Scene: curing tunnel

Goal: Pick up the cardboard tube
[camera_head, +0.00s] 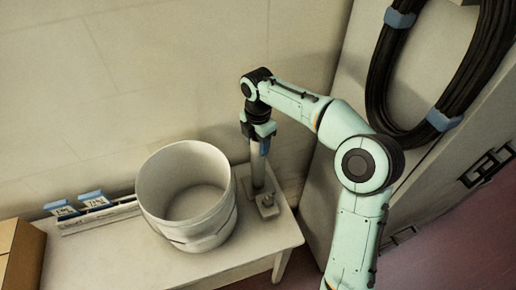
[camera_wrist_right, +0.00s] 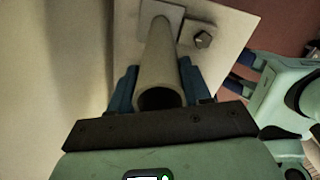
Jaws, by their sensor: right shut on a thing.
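The cardboard tube (camera_head: 258,175) is a slim, pale grey-beige tube standing upright at the right end of the white table. My right gripper (camera_head: 261,149) comes down over its upper part from above. In the right wrist view the tube (camera_wrist_right: 160,63) lies between the two blue fingers of the right gripper (camera_wrist_right: 158,86), with its dark open end towards the camera. The gripper is shut on it. The tube's far end is over a pale square plate; I cannot tell whether it touches.
A large white bucket (camera_head: 165,222) stands on the table (camera_head: 262,250) just left of the tube. A small bolted block (camera_head: 268,206) is beside the tube's foot. Blue-topped labels (camera_head: 93,199) and a cardboard box (camera_head: 20,254) are farther left. Black cable coils (camera_head: 376,85) hang at right.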

